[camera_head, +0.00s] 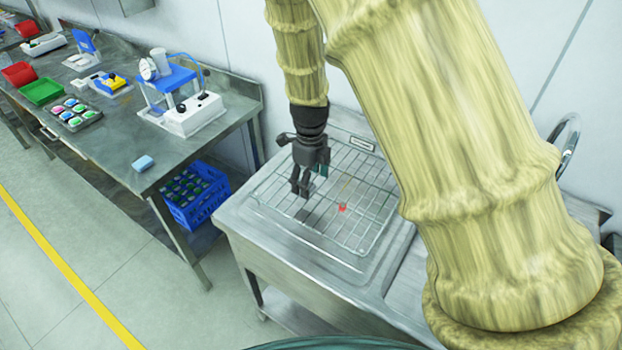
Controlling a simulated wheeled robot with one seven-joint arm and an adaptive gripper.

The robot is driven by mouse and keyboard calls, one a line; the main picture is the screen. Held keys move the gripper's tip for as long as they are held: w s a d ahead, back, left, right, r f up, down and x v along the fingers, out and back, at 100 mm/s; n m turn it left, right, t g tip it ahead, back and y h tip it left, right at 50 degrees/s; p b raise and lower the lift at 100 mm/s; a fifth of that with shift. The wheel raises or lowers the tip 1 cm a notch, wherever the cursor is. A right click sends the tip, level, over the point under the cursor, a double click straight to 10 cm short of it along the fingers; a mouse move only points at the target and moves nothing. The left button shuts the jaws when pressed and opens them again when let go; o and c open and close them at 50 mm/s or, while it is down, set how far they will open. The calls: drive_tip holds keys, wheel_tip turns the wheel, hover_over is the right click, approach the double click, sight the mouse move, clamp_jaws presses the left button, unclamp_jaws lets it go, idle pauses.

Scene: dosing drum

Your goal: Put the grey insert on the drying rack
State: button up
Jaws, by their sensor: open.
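The drying rack (373,218) is a wire grid lying on the steel sink unit. My gripper (300,192) is dark, points down, and hangs over the left part of the rack. Its fingers are apart. I cannot make out a grey insert clearly; any grey part near my dark fingers blends with them. A small teal piece (323,171) shows just right of the gripper, partly hidden by it. A small red piece (342,208) shows at the middle of the rack. My arm hides the area right of the rack.
A steel bench (110,150) at left carries a blue-topped press (178,80), a tray of coloured pieces (75,112), a green tray (42,91) and a light-blue block (143,163). A blue crate (195,205) stands below the bench end. A tap (568,140) rises at right.

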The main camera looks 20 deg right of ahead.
sight(311, 189)
wheel_tip(311, 189, up, 10)
drive_tip(key=p, duration=0.7)
drive_tip(key=shift+f+p, duration=0.2)
drive_tip(key=shift+p, duration=0.2)
